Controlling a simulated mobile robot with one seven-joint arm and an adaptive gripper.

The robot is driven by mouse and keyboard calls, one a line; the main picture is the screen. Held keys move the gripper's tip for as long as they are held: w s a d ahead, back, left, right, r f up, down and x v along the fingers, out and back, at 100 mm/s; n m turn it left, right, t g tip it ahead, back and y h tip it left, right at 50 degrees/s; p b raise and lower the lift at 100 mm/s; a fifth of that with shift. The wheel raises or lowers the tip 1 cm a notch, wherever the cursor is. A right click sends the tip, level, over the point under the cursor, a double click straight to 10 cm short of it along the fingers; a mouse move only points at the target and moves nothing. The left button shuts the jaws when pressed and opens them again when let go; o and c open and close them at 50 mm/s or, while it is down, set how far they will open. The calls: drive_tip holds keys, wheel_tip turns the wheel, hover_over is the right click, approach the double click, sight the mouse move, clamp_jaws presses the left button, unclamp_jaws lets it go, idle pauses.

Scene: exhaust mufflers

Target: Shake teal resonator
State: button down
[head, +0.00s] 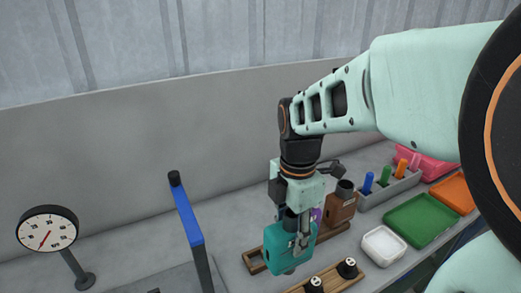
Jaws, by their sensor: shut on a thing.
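The teal resonator (287,245) is a boxy teal body with a dark pipe stub at its top. It hangs below my gripper (293,222), which is shut on it near that stub. The resonator appears tilted and sits in front of the wooden rack. Part of its top is hidden by the gripper, and I cannot tell how far it is above the bench.
Black knobs on a wooden strip (331,279) are in front. A dial gauge (47,230) is left.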

drive_tip(key=shift+w+r, duration=0.15)
drive_tip(key=shift+r, duration=0.6)
drive_tip(key=f, duration=0.1)
drive_tip(key=s+f, duration=0.1)
drive_tip(key=f, duration=0.1)
drive_tip(key=shift+f, duration=0.15)
drive_tip(key=shift+w, duration=0.4)
drive_tip(key=shift+s, duration=0.1)
drive_tip(key=shift+s, duration=0.15)
